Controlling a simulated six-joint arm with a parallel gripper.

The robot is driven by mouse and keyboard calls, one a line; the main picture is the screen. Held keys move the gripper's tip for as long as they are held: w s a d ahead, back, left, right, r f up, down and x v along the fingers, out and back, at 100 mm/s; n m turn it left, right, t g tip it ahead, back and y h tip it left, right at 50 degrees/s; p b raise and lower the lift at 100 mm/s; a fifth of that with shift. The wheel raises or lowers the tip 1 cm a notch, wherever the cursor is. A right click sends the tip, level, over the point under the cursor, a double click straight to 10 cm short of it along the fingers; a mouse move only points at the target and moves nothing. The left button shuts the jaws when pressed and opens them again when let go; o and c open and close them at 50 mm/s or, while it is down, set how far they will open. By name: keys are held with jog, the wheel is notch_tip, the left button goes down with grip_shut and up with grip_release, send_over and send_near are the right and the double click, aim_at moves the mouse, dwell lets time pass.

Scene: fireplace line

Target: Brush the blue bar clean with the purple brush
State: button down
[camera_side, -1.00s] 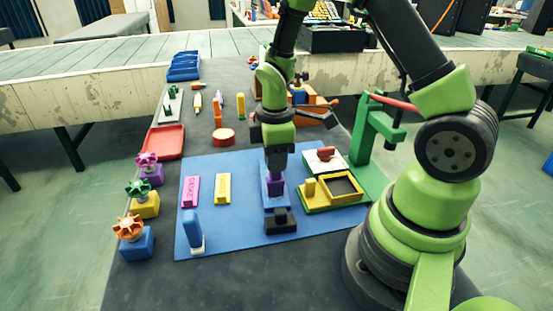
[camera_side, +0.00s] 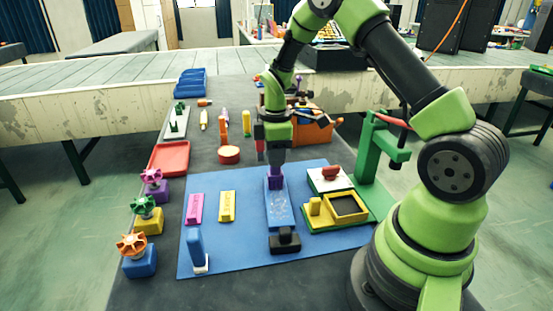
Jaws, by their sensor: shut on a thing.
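My gripper (camera_side: 275,160) points down and is shut on the purple brush (camera_side: 276,180). The brush stands upright at the far end of the blue bar (camera_side: 280,206). Its lower end seems to meet the bar, but I cannot tell if it touches. The bar lies lengthwise on the blue mat (camera_side: 235,258), with a black block (camera_side: 285,240) at its near end. Most of the bar's top shows; its far end is hidden behind the brush. Any dirt on it is too small to tell.
A pink bar (camera_side: 195,208) and a yellow bar (camera_side: 228,206) lie to the left. A blue upright tool (camera_side: 195,248) stands near the front. A yellow-green tray (camera_side: 345,207) and a green stand (camera_side: 370,155) are close on the right.

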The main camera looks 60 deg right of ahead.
jog(key=shift+s+a, duration=1.15)
jog(key=shift+a, duration=0.3)
jog(key=shift+s+a, duration=1.15)
jog(key=shift+a, duration=0.25)
jog(key=shift+s+a, duration=1.15)
jog(key=shift+a, duration=0.3)
jog(key=shift+s+a+r, duration=0.1)
jog(key=shift+a+r, duration=0.05)
notch_tip(320, 180, up, 8)
jog(key=shift+f, duration=0.3)
